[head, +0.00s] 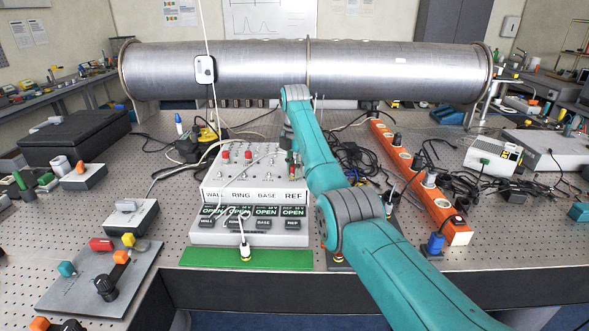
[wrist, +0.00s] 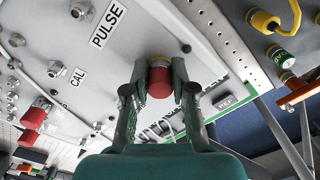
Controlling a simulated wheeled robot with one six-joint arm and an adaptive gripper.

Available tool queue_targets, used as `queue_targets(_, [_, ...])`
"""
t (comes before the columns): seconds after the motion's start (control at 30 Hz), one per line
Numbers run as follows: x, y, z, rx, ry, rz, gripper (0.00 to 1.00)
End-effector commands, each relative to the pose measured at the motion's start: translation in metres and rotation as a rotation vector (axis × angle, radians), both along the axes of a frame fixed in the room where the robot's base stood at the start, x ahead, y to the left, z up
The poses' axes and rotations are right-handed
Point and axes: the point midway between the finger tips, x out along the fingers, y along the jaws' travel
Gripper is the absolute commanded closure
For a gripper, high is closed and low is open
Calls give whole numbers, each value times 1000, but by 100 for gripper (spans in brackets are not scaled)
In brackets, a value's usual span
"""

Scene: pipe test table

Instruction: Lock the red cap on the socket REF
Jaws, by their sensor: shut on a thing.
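In the wrist view my gripper (wrist: 160,70) is shut on a red cap (wrist: 159,84), with a finger on each side of it. A brassy ring shows at the cap's far end, against the white box face. I cannot tell whether the cap is seated on a socket or turned to lock. The REF label (head: 293,195) is at the right end of the white box's front in the head view. The socket REF itself is hidden by my arm and gripper. In the head view, the gripper is mostly hidden near the box's right side.
Two other red caps (head: 225,155) (head: 248,154) stand on the white box (head: 211,187). Its display panel reads OPEN in several places. A green mat (head: 200,258) lies in front. An orange power strip (head: 458,232) and black cables lie to the right. A large steel pipe (head: 400,70) spans the back.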

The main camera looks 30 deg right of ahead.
Motion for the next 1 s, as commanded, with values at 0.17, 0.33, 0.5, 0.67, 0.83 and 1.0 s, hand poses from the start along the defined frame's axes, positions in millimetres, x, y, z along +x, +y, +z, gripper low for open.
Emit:
queue_targets(0.17, [-1,0,-2,1,4,-200,100])
queue_targets(0.33, [-1,0,-2,1,4,-339,100])
queue_targets(0.5, [-2,0,-2,1,4,-367,100])
queue_targets(0.67, [-2,0,-2,1,4,-365,100])
queue_targets(0.83, [-2,0,-2,0,4,-455,100])
queue_targets(1.0, [-2,0,-2,0,3,-512,48])
